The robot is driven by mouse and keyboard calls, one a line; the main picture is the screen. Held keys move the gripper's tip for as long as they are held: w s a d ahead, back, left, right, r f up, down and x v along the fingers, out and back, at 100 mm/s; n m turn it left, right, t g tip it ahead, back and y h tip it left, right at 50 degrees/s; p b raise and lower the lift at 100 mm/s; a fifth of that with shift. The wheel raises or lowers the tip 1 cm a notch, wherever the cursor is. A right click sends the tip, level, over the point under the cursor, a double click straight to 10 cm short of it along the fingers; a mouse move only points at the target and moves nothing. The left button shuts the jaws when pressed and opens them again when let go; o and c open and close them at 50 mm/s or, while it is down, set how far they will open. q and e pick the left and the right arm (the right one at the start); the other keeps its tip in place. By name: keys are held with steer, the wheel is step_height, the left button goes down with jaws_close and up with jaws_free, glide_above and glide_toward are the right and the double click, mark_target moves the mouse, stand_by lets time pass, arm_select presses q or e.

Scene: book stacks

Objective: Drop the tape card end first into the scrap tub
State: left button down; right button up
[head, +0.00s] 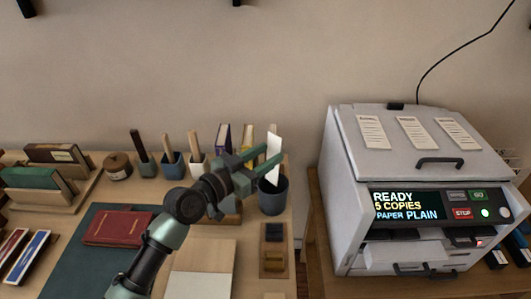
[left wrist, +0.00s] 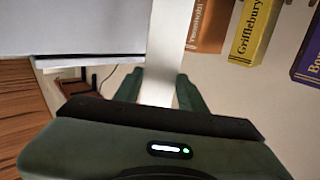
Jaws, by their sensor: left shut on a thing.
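The tape card, a narrow white strip (head: 274,143), stands nearly upright in my left gripper (head: 268,161). The gripper is shut on it, with one green finger on each side. In the left wrist view the card (left wrist: 167,50) runs up from between the fingers (left wrist: 160,92). A dark grey round tub (head: 273,198), which looks like the scrap tub, stands at the right end of the desk. The gripper and card are above its mouth. The card's lower end is near the rim; I cannot tell whether it is inside. My right gripper is not in view.
A grey copier (head: 415,150) stands to the right. Pots with upright tools (head: 172,163) and several books (head: 223,138) stand left of and behind the tub. A small wooden holder (head: 273,262) lies in front of it. A red book (head: 118,229) lies on a dark mat (head: 72,262).

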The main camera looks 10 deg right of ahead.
mark_target(275, 136)
arm_select(q)
step_height(275, 136, down, 5)
steer(key=b, duration=0.3)
steer(key=shift+f, duration=0.2)
steer(key=c, duration=0.7)
jaws_free()
steer(key=shift+c, duration=0.2)
steer(key=shift+r, duration=0.1)
steer(key=shift+r+p, duration=3.7)
steer(key=shift+r, duration=1.25)
